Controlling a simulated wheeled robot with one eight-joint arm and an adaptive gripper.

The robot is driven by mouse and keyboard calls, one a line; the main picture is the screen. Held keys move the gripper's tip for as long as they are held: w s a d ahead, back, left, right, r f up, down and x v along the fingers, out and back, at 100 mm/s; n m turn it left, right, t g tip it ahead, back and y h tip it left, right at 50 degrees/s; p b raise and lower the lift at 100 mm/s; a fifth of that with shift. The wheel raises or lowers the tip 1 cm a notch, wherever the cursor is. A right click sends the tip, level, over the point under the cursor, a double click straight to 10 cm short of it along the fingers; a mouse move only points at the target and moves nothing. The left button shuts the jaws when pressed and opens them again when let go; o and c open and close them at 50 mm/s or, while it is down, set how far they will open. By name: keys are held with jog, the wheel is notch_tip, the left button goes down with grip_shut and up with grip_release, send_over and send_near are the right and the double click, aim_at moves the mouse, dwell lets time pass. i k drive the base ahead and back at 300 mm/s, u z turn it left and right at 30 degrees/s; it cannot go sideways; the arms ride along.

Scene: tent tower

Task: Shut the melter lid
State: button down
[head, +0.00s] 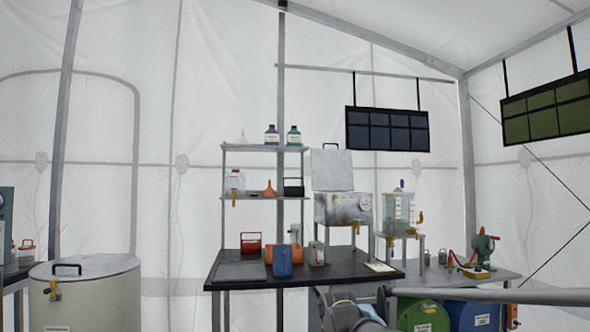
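A metal box on legs, which looks like the melter (343,209), stands at the back of the black-topped bench in the head view. It has a round dial on its front. Its flat grey lid (332,171) stands raised at the rear, with a dark handle at its top edge, so the box is open. I cannot see inside it. A large pale drum (85,297) with a tap stands at the lower left; its own handled lid lies flat on top. Grey parts of my arm show at the bottom centre, but my gripper is not in view.
The bench (238,271) holds a red carrier (251,244), an orange cylinder, a blue container (282,262) and a small can. A clear tank (398,210) with taps stands close right of the metal box. Shelves (237,147) with bottles stand left of it.

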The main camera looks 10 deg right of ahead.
aim_at(331, 168)
jog(key=u, duration=0.05)
jog(key=i, duration=1)
jog(key=z, duration=0.05)
